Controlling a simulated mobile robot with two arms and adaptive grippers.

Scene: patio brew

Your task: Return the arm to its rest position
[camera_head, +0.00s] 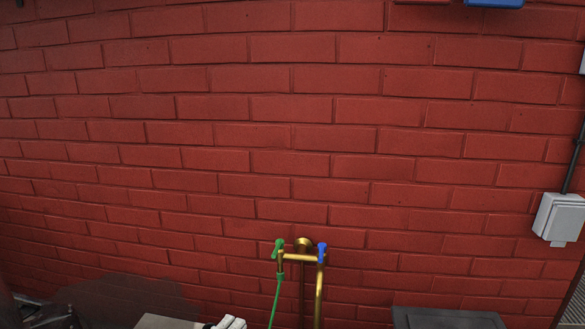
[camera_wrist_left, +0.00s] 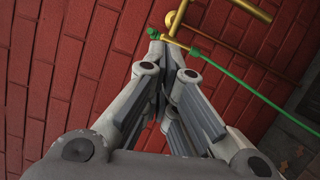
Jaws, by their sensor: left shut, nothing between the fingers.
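My left gripper (camera_head: 228,322) shows only in part at the bottom edge of the head view, left of the brass tap. In the left wrist view, my left gripper (camera_wrist_left: 164,62) is shut, with its grey fingers together and nothing held between them. The fingers point toward the red brick wall and overlap the tap's pipework in the picture. I cannot tell the exact gap between them. My right gripper is not in view.
The brass tap (camera_head: 302,258) has green and blue handles and a green hose (camera_head: 274,303). It also shows in the left wrist view (camera_wrist_left: 178,22). A grey wall box (camera_head: 560,218) is at right. A dark flat-topped object (camera_head: 445,318) is at bottom right.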

